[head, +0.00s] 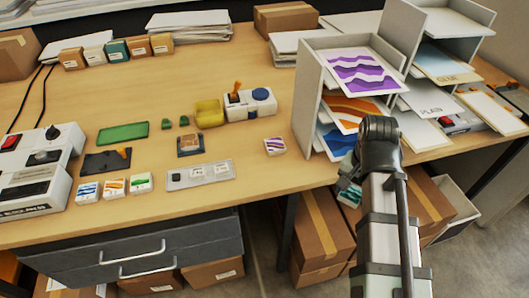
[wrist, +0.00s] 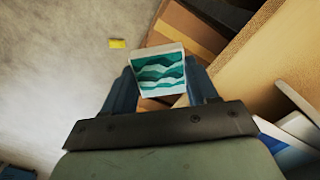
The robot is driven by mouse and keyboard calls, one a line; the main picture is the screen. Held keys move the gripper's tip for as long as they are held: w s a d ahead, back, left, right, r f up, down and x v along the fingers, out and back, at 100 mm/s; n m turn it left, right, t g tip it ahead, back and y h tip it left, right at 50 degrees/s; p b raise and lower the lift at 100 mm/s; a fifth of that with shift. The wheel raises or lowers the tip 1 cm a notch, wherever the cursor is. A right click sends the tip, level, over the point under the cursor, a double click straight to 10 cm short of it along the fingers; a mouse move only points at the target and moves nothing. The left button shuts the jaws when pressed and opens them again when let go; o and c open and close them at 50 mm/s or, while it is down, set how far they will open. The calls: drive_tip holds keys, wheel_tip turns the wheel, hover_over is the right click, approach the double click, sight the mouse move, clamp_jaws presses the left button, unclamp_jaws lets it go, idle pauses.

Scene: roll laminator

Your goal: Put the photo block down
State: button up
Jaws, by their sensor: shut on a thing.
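The photo block (wrist: 158,74) with teal waves on a white face is between the two fingers of my gripper (wrist: 161,88) in the wrist view. My gripper (head: 350,180) is shut on it. In the head view, part of the block (head: 349,194) shows beneath the gripper, in front of the table edge, with cardboard boxes and floor behind it; my arm hides the rest. Similar blocks stand on the table (head: 240,178): a blue one (head: 87,193), an orange one (head: 114,187), a green one (head: 140,183) and a purple one (head: 275,146).
A tray rack (head: 307,100) with picture sheets stands just behind my gripper. A grey strip (head: 200,174) lies near the front edge, left of the purple block. The laminator (head: 40,170) is at far left. Cardboard boxes (head: 322,225) stand below the table. Bare wood lies around the purple block.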

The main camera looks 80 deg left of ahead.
drive_tip(key=s+a+r, duration=0.3)
drive_tip(key=s+a, duration=0.2)
drive_tip(key=s, duration=0.4)
drive_tip(key=m, duration=0.8)
approach(249, 153)
drive_tip(key=shift+f, duration=3.2)
drive_tip(key=shift+f, duration=0.15)
drive_tip(key=o, duration=0.9)
drive_tip(key=shift+o, duration=0.2)
wheel_tip(249, 153, up, 12)
